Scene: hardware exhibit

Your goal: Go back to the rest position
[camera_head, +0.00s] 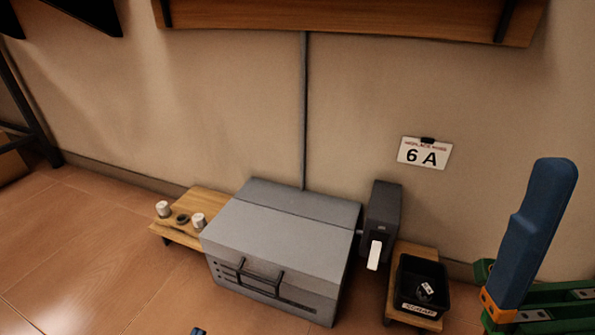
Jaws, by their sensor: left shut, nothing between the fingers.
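Only a small blue tip of my left gripper (198,331) shows, at the bottom edge, left of centre. It is shut and empty, on the near side of the grey metal box (285,225) and apart from it. The rest of my left gripper and arm is below the frame. My right gripper is not in view.
The grey box has a dark front handle and a side unit (383,215) with a white lever. A black bin (422,285) and a blue, orange and green item (540,230) are right.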

